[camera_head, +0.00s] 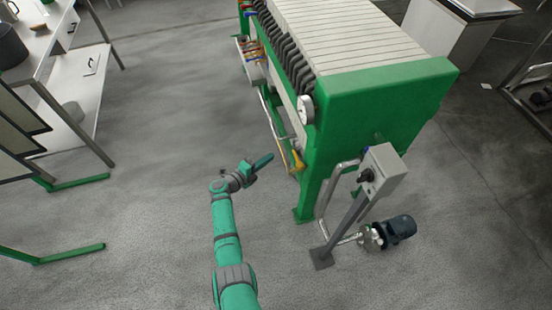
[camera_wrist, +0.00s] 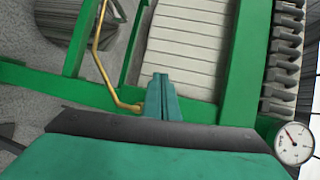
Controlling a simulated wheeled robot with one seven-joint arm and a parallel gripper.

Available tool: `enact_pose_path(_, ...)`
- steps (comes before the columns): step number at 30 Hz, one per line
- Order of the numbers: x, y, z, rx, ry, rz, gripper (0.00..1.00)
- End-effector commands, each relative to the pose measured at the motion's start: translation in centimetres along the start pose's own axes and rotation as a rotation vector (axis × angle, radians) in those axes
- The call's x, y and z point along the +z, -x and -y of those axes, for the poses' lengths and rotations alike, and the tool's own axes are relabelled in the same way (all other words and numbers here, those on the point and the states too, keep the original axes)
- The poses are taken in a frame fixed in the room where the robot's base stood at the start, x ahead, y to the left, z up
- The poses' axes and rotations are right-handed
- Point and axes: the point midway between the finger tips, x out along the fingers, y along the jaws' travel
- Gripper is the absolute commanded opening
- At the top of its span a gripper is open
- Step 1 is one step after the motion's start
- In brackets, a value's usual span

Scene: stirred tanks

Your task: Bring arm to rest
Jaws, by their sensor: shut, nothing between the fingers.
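My arm reaches out over the grey floor in the head view, with my gripper (camera_head: 262,162) at its end, pointing right toward the green-framed press (camera_head: 385,95). In the wrist view my gripper (camera_wrist: 163,82) has its two green fingers together, with nothing held. Behind the fingers in the wrist view are the press's green frame (camera_wrist: 235,60) and its pale ribbed plates. In the head view a small gap of floor shows between the fingertips and the press. I cannot tell the exact distance.
A control box on a post (camera_head: 382,170) and a dark motor (camera_head: 397,230) stand right of my arm. A yellow-brown pipe (camera_wrist: 104,65) and a gauge (camera_wrist: 294,143) are on the press. A white shelf bench (camera_head: 80,85) stands at left. Open floor lies between.

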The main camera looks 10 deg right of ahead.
Motion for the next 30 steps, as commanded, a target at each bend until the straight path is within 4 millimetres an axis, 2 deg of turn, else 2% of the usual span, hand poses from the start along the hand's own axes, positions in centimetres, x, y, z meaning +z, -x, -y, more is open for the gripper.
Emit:
enact_pose_path(3,1.2,2.0,0.1,-0.001,0.001,0.003,0.0)
enact_pose_path(9,2.8,4.8,0.1,0.0,0.002,0.01,0.0)
enact_pose_path(20,3.2,5.6,0.0,-0.001,0.003,0.011,0.0)
enact_pose_path(23,2.6,5.2,0.1,-0.015,0.012,0.014,0.0)
enact_pose_path(25,1.4,4.5,0.2,-0.042,0.032,0.023,0.0)
enact_pose_path(30,-3.7,2.6,1.2,-0.168,0.131,0.071,0.0)
